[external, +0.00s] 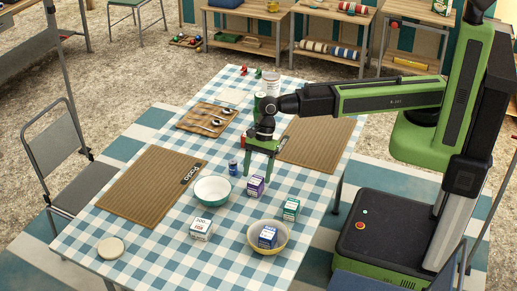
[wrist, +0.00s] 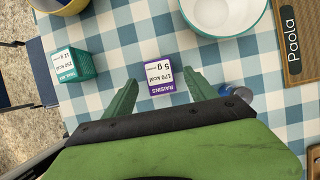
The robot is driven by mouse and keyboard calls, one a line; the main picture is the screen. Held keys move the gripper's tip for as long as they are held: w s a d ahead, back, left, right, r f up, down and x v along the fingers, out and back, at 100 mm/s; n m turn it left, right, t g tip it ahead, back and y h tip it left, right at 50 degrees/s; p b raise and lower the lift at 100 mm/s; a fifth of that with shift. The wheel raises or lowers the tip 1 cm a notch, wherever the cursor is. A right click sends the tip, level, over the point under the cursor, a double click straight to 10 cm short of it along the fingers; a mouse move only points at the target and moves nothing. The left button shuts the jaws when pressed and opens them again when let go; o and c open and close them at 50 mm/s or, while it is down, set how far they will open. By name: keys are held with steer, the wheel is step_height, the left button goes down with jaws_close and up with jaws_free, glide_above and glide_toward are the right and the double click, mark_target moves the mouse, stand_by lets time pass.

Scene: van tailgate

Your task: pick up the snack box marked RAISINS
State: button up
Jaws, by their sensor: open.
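The snack box marked RAISINS (wrist: 160,78) is purple and white and stands on the checked tablecloth. In the external view the purple box (external: 255,187) is near the middle of the table. My gripper (external: 259,172) is open and points down, above and just behind the box in that view. In the wrist view my gripper (wrist: 163,81) has its fingers apart, with the box showing between the fingertips. The jaws hold nothing, and I cannot tell the exact height above the box.
A teal box (external: 291,209) stands right of the raisins. A blue box (external: 268,236) sits in a yellow bowl (external: 285,245). A white bowl (external: 212,191) and blue can (external: 233,168) are left.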

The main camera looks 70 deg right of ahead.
mark_target(256, 180)
steer(key=b+x, duration=0.2)
steer(key=x, duration=0.2)
steer(key=shift+d+f+b, duration=0.1)
steer(key=shift+b, duration=0.25)
steer(key=shift+r, duration=0.2)
jaws_close()
steer(key=shift+r+p, duration=0.5)
steer(key=shift+p, duration=0.2)
step_height(256, 180, up, 4)
steer(key=p, duration=0.3)
steer(key=shift+f+p, duration=0.1)
steer(key=shift+p, duration=0.3)
steer(key=w+d+r+p, duration=0.1)
steer(key=d+r+p, duration=0.5)
steer(key=d, duration=0.5)
steer(key=shift+w+d, duration=0.3)
steer(key=shift+w, duration=0.05)
